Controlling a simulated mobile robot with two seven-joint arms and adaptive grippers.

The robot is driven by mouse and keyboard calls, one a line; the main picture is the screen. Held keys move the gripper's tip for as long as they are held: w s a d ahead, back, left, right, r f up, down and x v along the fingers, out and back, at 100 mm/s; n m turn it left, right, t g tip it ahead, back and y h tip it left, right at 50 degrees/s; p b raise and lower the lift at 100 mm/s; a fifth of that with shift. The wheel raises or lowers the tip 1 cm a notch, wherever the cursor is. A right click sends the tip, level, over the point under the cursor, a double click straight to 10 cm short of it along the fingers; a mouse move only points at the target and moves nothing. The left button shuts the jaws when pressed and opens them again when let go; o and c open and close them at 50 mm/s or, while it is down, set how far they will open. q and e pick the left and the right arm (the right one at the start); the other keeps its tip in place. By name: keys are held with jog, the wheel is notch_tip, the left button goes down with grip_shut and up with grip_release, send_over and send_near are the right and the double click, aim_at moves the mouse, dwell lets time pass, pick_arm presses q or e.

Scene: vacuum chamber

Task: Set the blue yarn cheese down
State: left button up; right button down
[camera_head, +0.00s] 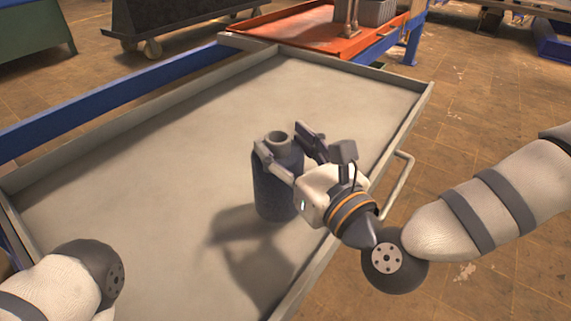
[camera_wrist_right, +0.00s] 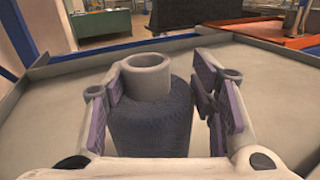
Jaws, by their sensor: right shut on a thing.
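The blue yarn cheese (camera_head: 275,190) is a dark blue upright cylinder with a grey tube standing out of its top. It is over the grey tray table (camera_head: 180,140), near its right side. It also shows upright in the right wrist view (camera_wrist_right: 150,125). My right gripper (camera_head: 288,150) is shut on the yarn cheese near its top, with a finger on either side. Its fingers also show in the right wrist view (camera_wrist_right: 160,90). The underside is hidden, so I cannot tell whether it touches the tray. Part of my left arm shows at lower left, but its gripper does not.
The tray has a raised rim (camera_head: 385,155) and a side handle (camera_head: 402,180). Its left and far surface is bare. An orange tray (camera_head: 310,32) with a grey crate (camera_head: 378,12) stands beyond. A blue rail (camera_head: 110,92) runs along the left side.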

notch_tip(320, 180, down, 3)
jog(key=shift+a+f+b, duration=0.1)
jog(key=shift+f+b, duration=0.05)
jog(key=shift+b, duration=0.25)
jog(key=c, duration=0.7)
grip_release()
jog(key=p+v, duration=0.1)
jog(key=v, duration=1.1)
